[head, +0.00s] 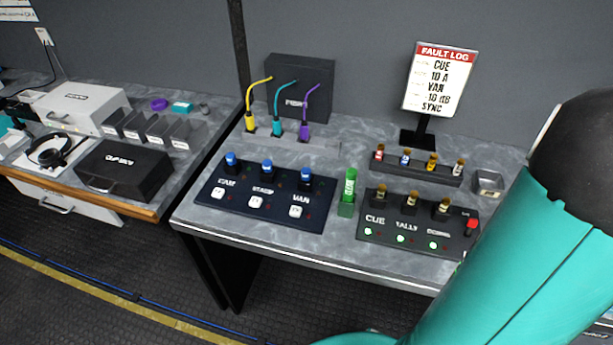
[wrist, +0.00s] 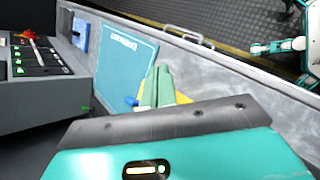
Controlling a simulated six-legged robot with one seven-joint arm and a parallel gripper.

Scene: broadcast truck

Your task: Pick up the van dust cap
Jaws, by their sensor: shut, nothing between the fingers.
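The van dust cap is a small blue cap (head: 306,175) on top of the dark panel (head: 262,216), above the VAN label. Two similar blue caps stand left of it, over the other labels of that panel. In the wrist view my gripper (wrist: 159,72) is shut and empty, over a grey worktop and a teal flat panel (wrist: 127,58). I cannot make out the van dust cap in the wrist view. In the head view my teal arm covers the right side and the gripper is not seen.
A green tube (head: 348,190) stands right of the panel, beside a CUE box (head: 416,226) with brown-topped plugs. Yellow, teal and purple cables (head: 277,105) rise behind the caps. A fault log sign (head: 440,80) stands at the back. A gap separates the left bench.

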